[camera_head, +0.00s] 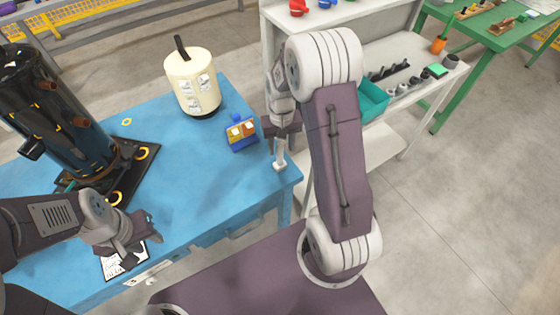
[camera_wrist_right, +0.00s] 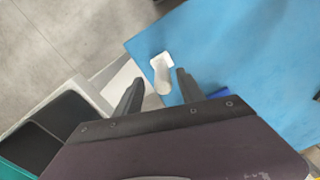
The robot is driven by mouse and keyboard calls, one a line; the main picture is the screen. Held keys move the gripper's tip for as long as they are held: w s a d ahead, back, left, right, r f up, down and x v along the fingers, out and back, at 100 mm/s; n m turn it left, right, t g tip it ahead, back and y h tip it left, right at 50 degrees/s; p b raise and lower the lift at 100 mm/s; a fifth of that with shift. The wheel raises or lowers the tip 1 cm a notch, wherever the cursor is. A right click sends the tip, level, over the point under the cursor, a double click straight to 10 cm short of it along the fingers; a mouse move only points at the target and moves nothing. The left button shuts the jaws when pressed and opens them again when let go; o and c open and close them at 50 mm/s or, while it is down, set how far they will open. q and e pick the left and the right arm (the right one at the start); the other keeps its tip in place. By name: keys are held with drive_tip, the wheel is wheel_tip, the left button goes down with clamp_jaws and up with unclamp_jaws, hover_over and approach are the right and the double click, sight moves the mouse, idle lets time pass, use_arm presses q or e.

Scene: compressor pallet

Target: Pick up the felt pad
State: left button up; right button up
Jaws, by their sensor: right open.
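A small white piece (camera_head: 280,163) lies at the near right corner of the blue table, below my right gripper (camera_head: 281,127). In the right wrist view the white piece (camera_wrist_right: 161,68) has a squarish end and a rounded greyish end.
The blue table (camera_head: 190,190) holds a black compressor (camera_head: 50,110), a cream canister (camera_head: 192,80) and a blue block with coloured parts (camera_head: 241,132). A white shelf unit (camera_head: 410,95) with a teal bin (camera_head: 372,98) stands at the right. The table's middle is mostly clear.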

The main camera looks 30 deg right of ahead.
sight(280, 157)
drive_tip(key=f, duration=0.3)
drive_tip(key=f+b, duration=0.1)
drive_tip(key=f, duration=0.2)
drive_tip(key=shift+w+a+f, duration=0.15)
drive_tip(key=shift+a+f, duration=0.05)
drive_tip(key=shift+f, duration=0.15)
drive_tip(key=shift+r, duration=0.1)
clamp_jaws()
